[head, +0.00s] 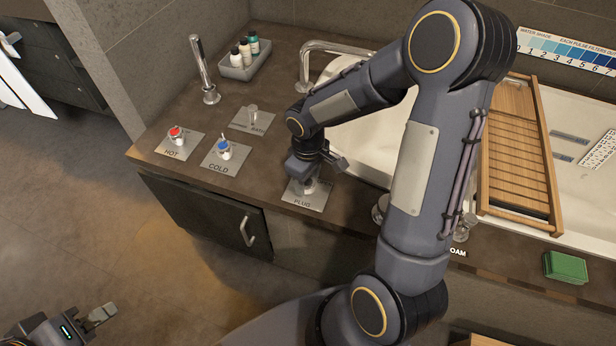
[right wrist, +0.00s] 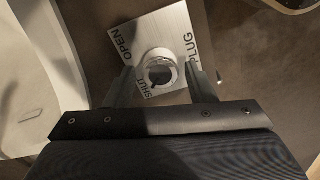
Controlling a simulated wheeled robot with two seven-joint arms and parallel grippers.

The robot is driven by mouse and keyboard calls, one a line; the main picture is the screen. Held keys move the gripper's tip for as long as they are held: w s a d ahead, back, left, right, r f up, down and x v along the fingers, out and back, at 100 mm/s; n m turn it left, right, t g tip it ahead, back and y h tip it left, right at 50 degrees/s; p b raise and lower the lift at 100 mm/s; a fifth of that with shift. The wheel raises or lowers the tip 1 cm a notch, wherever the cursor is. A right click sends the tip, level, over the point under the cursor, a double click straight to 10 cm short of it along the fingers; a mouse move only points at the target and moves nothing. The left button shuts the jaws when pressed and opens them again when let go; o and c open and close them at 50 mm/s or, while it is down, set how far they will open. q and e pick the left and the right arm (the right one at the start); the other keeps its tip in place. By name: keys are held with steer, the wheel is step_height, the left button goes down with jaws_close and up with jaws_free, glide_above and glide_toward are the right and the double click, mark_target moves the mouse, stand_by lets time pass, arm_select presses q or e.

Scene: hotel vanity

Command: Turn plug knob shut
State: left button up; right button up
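The plug knob (right wrist: 160,70) is a round metal knob on a square plate (right wrist: 178,22) lettered OPEN, SHUT and PLUG. In the head view the PLUG plate (head: 304,199) lies on the vanity top near its front edge, and my gripper partly covers the knob. My right gripper (head: 318,172) is over this plate, pointing down. In the right wrist view my right gripper (right wrist: 160,82) has one finger on each side of the knob, with a small gap visible at each side. My left gripper (head: 104,312) is low at the far left, away from the vanity; its finger gap is unclear.
Left of the PLUG plate are the COLD knob (head: 223,148), the HOT knob (head: 176,135) and the shower/bath lever (head: 252,115). A hand shower (head: 204,70) and a bottle tray (head: 245,65) stand behind. The tub with a wooden caddy (head: 515,150) is right.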

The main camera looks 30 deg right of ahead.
mark_target(308, 182)
steer(key=shift+o, duration=0.5)
step_height(308, 182, up, 6)
steer(key=shift+r+p, duration=0.2)
steer(key=shift+p, duration=0.8)
steer(key=shift+r, duration=0.7)
steer(key=s+a+r+m+t+y, duration=0.25)
steer(key=s+r, duration=0.25)
steer(key=s, duration=0.3)
steer(key=s+a+r+m+t+y, duration=0.1)
steer(key=s+r+m+t, duration=0.25)
steer(key=s+r, duration=0.4)
step_height(308, 182, up, 16)
steer(key=s+p, duration=0.1)
steer(key=p, duration=1.7)
steer(key=shift+s+a+r+m, duration=0.15)
steer(key=shift+a+r+m, duration=0.05)
steer(key=shift+r+m, duration=0.1)
